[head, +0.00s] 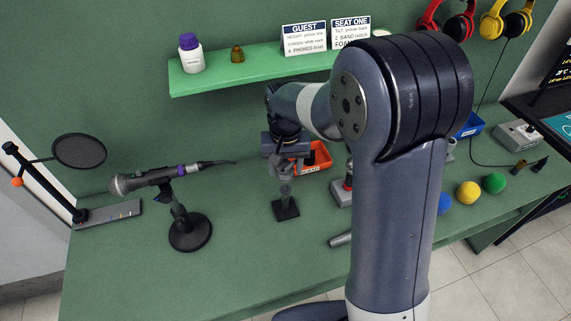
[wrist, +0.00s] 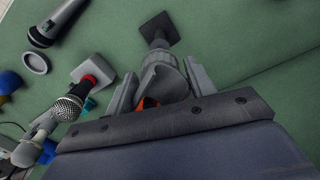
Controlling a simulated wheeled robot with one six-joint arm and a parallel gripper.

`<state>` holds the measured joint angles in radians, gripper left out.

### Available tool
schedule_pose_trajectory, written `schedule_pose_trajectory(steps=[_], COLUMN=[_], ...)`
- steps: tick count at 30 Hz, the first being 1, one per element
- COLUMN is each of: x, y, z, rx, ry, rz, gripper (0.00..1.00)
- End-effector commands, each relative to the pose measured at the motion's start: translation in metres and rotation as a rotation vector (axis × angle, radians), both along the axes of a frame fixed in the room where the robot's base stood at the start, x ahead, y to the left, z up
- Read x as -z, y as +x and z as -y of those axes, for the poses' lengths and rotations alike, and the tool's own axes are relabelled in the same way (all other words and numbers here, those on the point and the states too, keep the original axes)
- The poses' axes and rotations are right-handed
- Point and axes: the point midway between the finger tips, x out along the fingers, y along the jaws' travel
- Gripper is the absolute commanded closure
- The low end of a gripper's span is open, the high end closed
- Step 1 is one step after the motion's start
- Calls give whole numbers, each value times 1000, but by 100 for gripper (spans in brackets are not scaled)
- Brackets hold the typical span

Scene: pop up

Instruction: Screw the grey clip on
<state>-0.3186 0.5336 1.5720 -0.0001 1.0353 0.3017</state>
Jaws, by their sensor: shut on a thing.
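My gripper (head: 283,163) is shut on the grey clip (wrist: 160,77), with one finger on each side of it in the wrist view (wrist: 163,88). Below the clip is a short stand with a dark square base (head: 286,209), standing upright on the green table; its base also shows in the wrist view (wrist: 158,28). The clip is in line with the top of the stand's post (head: 285,193). I cannot tell whether the clip is threaded on or only resting there, as the joint is small and partly hidden.
A microphone (head: 150,179) on a round-based stand (head: 190,232) is to the left, with a pop filter (head: 79,151) beyond. An orange bin (head: 316,160) is close behind my gripper. A green shelf (head: 250,70) overhangs the back. Foam balls (head: 468,192) lie right. The front-left table is clear.

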Motion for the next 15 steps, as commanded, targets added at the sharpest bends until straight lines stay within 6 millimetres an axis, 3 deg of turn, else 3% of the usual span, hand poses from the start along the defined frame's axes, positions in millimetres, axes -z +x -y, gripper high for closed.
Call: schedule_pose_trajectory(steps=[7,15], x=[27,30], y=[0,0], z=[0,0], rx=[0,0], ry=[0,0], rz=[-1,0], gripper=[71,71])
